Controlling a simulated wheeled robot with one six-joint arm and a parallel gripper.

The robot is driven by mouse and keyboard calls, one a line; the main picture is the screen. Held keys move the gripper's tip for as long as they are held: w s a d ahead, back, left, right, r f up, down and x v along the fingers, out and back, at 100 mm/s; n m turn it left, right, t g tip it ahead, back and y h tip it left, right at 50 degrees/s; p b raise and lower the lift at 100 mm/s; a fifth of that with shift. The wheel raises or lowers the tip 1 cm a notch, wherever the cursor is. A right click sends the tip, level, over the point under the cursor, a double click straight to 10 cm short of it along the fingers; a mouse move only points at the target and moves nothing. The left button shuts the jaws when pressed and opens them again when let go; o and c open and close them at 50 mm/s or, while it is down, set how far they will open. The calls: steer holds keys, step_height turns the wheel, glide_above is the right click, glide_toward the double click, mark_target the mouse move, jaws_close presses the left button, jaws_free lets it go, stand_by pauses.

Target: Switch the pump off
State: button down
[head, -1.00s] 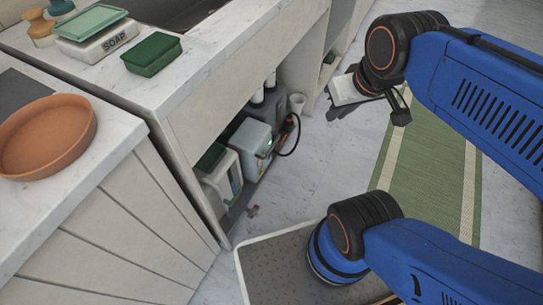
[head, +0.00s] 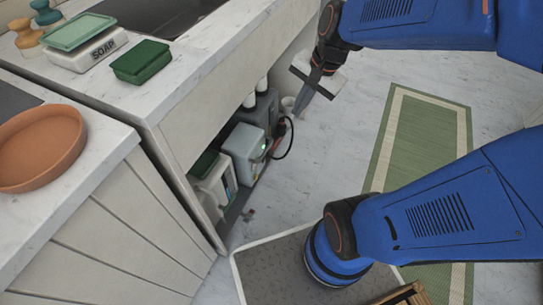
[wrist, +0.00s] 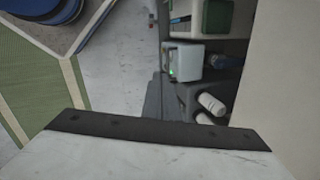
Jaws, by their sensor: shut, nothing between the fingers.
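A pale grey box with a lit green light (head: 246,147), which looks like the pump, stands in the open space under the counter. It also shows in the wrist view (wrist: 182,62), with the green light on its near face. I cannot make out the shape or position of a switch. My gripper (head: 301,104) is shut and empty, pointing down over the floor just outside the opening, to the right of the box and apart from it. In the wrist view the dark fingers (wrist: 154,98) partly show beside the opening.
A white and green container (head: 212,185) stands left of the box, and a darker unit with white-capped bottles (head: 262,100) stands behind it. A black cable loops out at the right. The counter edge (head: 205,100) overhangs the opening.

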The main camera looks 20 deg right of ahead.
steer(key=w+d+f+m+g+y, duration=0.1)
steer(key=w+f+m+y, duration=0.1)
steer(key=w+f+m, duration=0.6)
steer(key=w+d+f+m+y, duration=0.2)
steer(key=w+f+m, duration=0.4)
steer(key=f+m, duration=0.4)
steer(key=w+d+f+m, duration=0.1)
steer(key=d+f+m, duration=0.1)
steer(key=f+m, duration=0.6)
steer(key=w+d+f+m+y, duration=0.1)
steer(key=d+f+m, duration=0.1)
steer(key=f+m, duration=0.7)
step_height(320, 180, down, 6)
steer(key=shift+d+f, duration=0.1)
steer(key=shift+d, duration=0.3)
glide_toward(264, 160)
steer(key=shift+d+f+x, duration=0.1)
steer(key=shift+d+x, duration=0.05)
steer(key=shift+x, duration=0.8)
steer(key=shift+d+f+x, duration=0.15)
steer(key=shift+x, duration=0.8)
steer(key=shift+d+f+x, duration=0.1)
steer(key=shift+d+x, duration=0.05)
steer(key=shift+x, duration=0.75)
